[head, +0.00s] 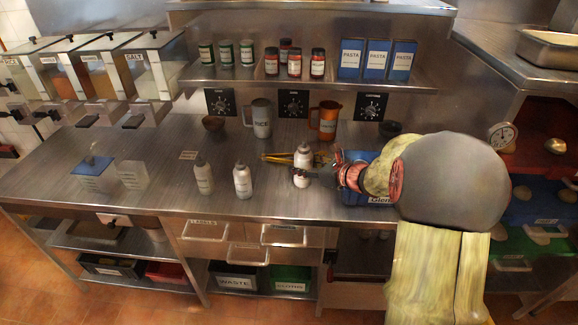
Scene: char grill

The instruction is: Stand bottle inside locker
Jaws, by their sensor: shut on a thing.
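My arm reaches in from the right over the steel counter, and my gripper (312,172) is at the counter's middle. It is shut on a white bottle (303,155), which looks roughly upright. The fingers cover part of the bottle, and I cannot tell whether its base touches the counter. Two similar bottles, a left one (204,178) and a right one (242,181), stand on the counter to the left. I cannot make out a thing clearly marked as a locker. A blue box (356,156) with a partly hidden label is behind and under my arm.
A metal jug (261,118), an orange jug (326,120) and a dark bowl (213,123) stand at the back. Jars (317,64) and blue pasta boxes (351,58) line the shelf above. Drawers (206,231) are below the counter. The counter's front left is fairly clear.

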